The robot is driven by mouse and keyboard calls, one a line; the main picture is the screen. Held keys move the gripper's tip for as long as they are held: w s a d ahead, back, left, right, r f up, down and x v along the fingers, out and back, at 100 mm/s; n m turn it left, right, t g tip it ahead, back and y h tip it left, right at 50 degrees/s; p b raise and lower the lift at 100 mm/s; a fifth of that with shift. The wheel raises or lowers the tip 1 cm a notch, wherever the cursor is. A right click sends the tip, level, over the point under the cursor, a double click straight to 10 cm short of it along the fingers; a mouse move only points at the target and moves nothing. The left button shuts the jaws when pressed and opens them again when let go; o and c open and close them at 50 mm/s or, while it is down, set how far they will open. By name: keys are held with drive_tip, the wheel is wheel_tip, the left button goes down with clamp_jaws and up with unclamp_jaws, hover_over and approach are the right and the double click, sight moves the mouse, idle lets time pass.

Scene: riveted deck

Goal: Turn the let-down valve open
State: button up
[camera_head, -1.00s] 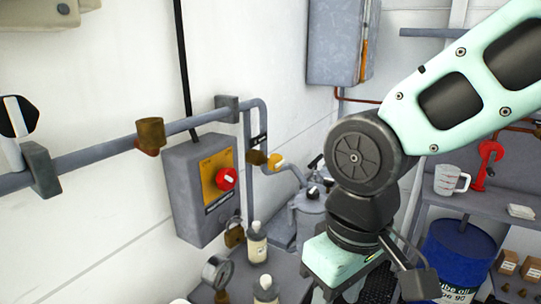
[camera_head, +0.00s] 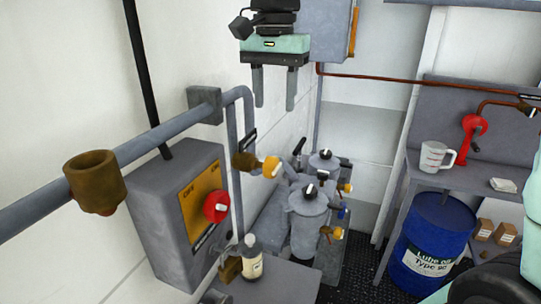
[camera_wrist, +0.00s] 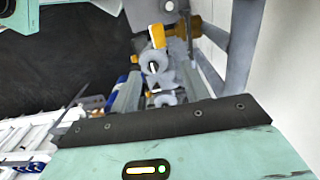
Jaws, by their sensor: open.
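A brass valve (camera_head: 243,161) with a yellow round handle (camera_head: 271,166) sits on the grey pipe, right of the switch box. A small black label is on the pipe above it; I cannot read it, so I cannot confirm this is the let-down valve. In the wrist view, a yellow handle (camera_wrist: 157,35) shows beyond the gripper body. My gripper (camera_head: 274,104) points down, with its two fingers apart and nothing between them. In the head view it appears above the yellow handle, apart from it. The fingertips cannot be made out in the wrist view.
A grey box (camera_head: 178,205) with a red knob (camera_head: 216,206) is on the left wall. A rusty brown fitting (camera_head: 95,181) hangs on the pipe. Grey canisters (camera_head: 309,215) with small valves stand below. A bottle (camera_head: 249,260) stands in front. A blue drum (camera_head: 436,240) is at right.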

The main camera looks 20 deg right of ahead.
sight(274, 159)
wheel_tip(274, 159, down, 14)
drive_tip(key=shift+r+p, duration=0.1)
drive_tip(key=shift+p, duration=0.85)
drive_tip(key=c, duration=1)
